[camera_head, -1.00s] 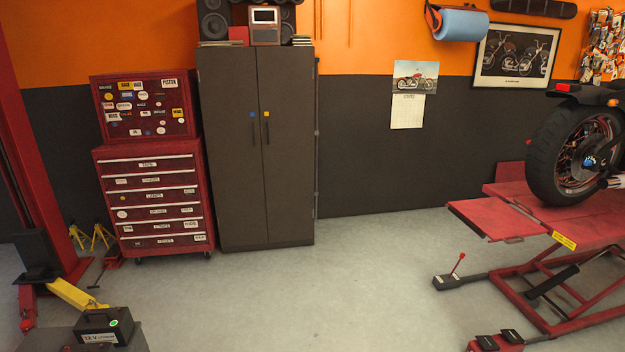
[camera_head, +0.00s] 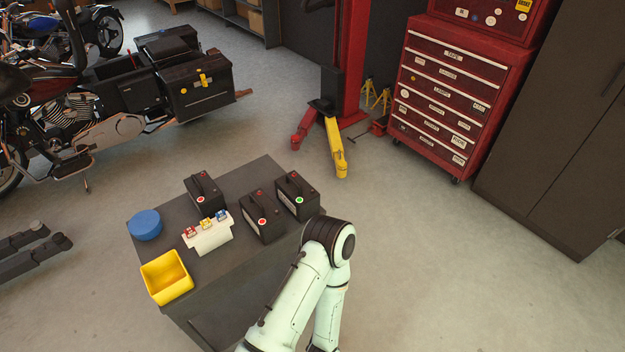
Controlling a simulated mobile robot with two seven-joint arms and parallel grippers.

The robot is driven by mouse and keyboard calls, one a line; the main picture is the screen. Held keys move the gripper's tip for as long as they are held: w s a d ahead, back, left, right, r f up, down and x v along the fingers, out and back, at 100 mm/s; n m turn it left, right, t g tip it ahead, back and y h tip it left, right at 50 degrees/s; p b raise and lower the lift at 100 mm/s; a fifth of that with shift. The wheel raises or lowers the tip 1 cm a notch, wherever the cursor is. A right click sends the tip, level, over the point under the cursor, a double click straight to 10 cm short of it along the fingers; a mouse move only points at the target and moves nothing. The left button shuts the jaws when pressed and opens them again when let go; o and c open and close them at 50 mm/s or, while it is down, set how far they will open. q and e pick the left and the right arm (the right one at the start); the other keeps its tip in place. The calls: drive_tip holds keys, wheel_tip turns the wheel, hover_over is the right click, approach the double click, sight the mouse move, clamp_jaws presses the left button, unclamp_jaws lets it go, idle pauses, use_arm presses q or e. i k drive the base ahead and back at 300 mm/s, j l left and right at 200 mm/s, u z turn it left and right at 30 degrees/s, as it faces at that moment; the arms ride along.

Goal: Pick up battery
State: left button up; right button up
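Three black batteries with top handles stand upright on a dark grey cabinet top (camera_head: 262,172). The back-left battery (camera_head: 203,193) and the middle battery (camera_head: 262,217) each carry a red round mark on top. The right battery (camera_head: 297,196) carries a green one and stands near the cabinet's right edge. Part of one pale green arm of mine reaches up from the bottom, its dark joint close to that edge in the picture. Neither gripper shows, and I see no gripper at a battery.
A white block with small coloured pieces (camera_head: 207,237), a blue round object (camera_head: 145,224) and a yellow bin (camera_head: 166,278) share the cabinet top. A motorcycle (camera_head: 90,120) stands at left, with a red lift post (camera_head: 352,60) and red tool chest (camera_head: 455,90) behind. Floor at right is clear.

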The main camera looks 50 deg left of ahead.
sight(299, 197)
drive_tip(key=i+u, duration=0.2)
drive_tip(key=i, duration=0.3)
drive_tip(key=i+u, duration=0.2)
drive_tip(key=i, duration=0.3)
drive_tip(key=i+l+u, duration=0.2)
drive_tip(key=i, duration=0.3)
drive_tip(key=i+j+u, duration=0.1)
drive_tip(key=i+u, duration=0.35)
drive_tip(key=i, duration=0.8)
drive_tip(key=z, duration=5.25)
